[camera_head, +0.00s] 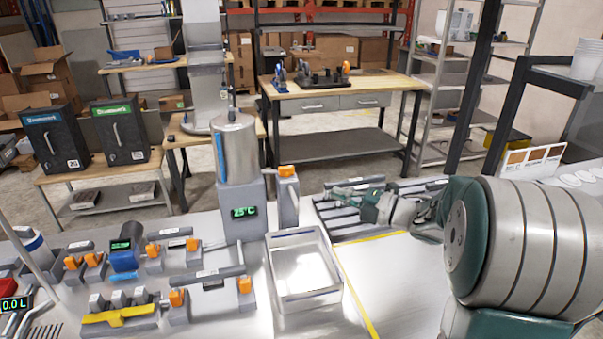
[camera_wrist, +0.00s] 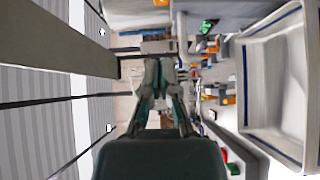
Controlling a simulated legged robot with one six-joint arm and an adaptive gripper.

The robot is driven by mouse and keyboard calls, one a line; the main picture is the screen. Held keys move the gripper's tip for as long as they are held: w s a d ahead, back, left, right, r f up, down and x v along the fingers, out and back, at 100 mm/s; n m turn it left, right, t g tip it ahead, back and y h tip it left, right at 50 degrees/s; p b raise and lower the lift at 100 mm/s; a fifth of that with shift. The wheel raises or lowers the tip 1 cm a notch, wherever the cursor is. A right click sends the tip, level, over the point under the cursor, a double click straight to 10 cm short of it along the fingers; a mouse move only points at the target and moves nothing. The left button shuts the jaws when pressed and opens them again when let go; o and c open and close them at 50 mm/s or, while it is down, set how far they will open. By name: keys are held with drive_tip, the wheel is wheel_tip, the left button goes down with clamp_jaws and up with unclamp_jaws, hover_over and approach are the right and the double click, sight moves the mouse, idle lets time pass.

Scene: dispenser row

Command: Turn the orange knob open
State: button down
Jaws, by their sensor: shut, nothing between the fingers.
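Several orange knobs are in view, and the frames do not single out one as the task's knob. One orange knob (camera_head: 287,171) sits on top of a grey post beside the steel tank (camera_head: 235,148), whose base has a green 25°C display. Other orange knobs (camera_head: 177,297) sit on the pipe fixtures at lower left. My gripper (camera_head: 338,193) is right of the post and apart from the knob, over the slatted rack. In the wrist view, its fingers (camera_wrist: 160,66) are closed together with nothing held. A small orange patch (camera_wrist: 161,3) shows at the top edge there.
A white open tray (camera_head: 303,293) stands in front of the post; it fills the right of the wrist view (camera_wrist: 243,88). A slatted rack (camera_head: 345,228) lies under my gripper. A yellow line (camera_head: 355,300) crosses the bench right of the tray.

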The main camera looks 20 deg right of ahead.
approach(283, 172)
drive_tip(key=a, duration=0.3)
drive_tip(key=shift+n+y, duration=0.3)
drive_tip(key=w, duration=0.2)
drive_tip(key=w+a, duration=0.1)
drive_tip(key=w, duration=0.1)
drive_tip(key=shift+f, duration=0.15)
drive_tip(key=shift+w+d, duration=0.15)
drive_tip(key=shift+w, duration=0.35)
drive_tip(key=shift+w+d+n+g+y, duration=0.1)
drive_tip(key=shift+n+g+y, duration=0.65)
drive_tip(key=shift+g, duration=0.25)
drive_tip(key=shift+w+d+n+g+y, duration=0.1)
drive_tip(key=shift+n+g+y, duration=0.6)
drive_tip(key=shift+g, duration=0.3)
